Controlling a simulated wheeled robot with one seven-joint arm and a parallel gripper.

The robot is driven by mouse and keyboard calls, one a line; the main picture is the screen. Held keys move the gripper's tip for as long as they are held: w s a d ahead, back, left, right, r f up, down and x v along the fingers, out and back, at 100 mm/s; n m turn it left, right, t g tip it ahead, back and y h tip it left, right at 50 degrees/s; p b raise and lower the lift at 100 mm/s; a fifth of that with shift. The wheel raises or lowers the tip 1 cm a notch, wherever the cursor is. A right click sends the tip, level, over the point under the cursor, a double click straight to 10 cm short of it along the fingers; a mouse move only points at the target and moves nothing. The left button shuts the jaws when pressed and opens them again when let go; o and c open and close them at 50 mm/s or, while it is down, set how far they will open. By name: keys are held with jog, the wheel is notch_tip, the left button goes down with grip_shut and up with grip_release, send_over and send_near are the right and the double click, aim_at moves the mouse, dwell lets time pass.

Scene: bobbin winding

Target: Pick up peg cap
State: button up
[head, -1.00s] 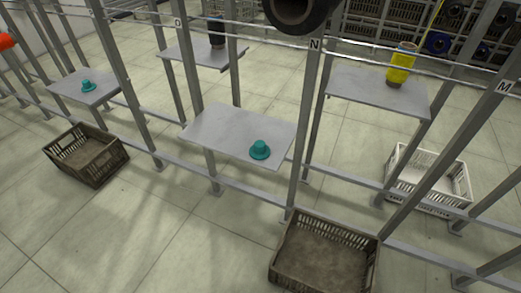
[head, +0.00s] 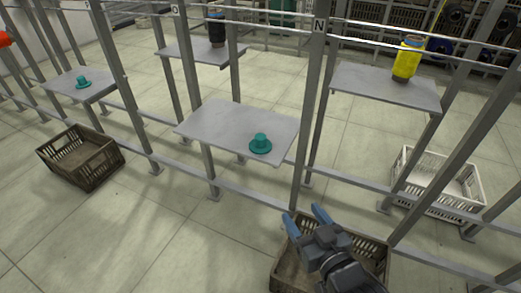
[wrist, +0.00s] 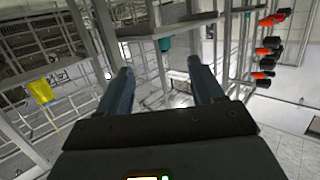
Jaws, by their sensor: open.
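A teal peg cap (head: 260,143) stands upright, brim down, on the middle grey shelf (head: 225,122), close to its front right corner. A second teal peg cap (head: 83,82) stands on the left shelf (head: 65,88). My gripper (head: 305,217) is open and empty in the head view, lower than the middle shelf and to the right of the nearer cap, over the front brown crate. In the wrist view its two fingers (wrist: 160,88) are spread with nothing between them. A small teal shape (wrist: 165,44) shows beyond the fingers there; I cannot tell which thing it is.
Grey uprights and rails frame the shelves; the post marked N (head: 310,110) stands between the middle shelf and the right shelf (head: 375,88), which holds a yellow bobbin (head: 408,60). A brown crate (head: 80,160) and a white crate (head: 437,182) stand on the floor.

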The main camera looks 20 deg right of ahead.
jog(key=b, duration=0.2)
send_near(262, 142)
jog(key=s+f, duration=0.4)
jog(key=w+r, duration=0.1)
jog(key=w, duration=0.1)
jog(key=w+r+b, duration=0.1)
jog(key=w, duration=0.5)
jog(key=shift+w+r+b, duration=0.15)
jog(key=shift+r+b, duration=0.25)
jog(key=w, duration=0.2)
jog(key=w+b, duration=0.1)
jog(key=w, duration=0.2)
jog(key=w+f+b, duration=0.1)
jog(key=w, duration=0.1)
jog(key=shift+w+f, duration=0.1)
jog(key=shift+w, duration=0.05)
jog(key=shift+c, duration=0.5)
jog(key=c, duration=0.9)
jog(key=shift+c, duration=0.2)
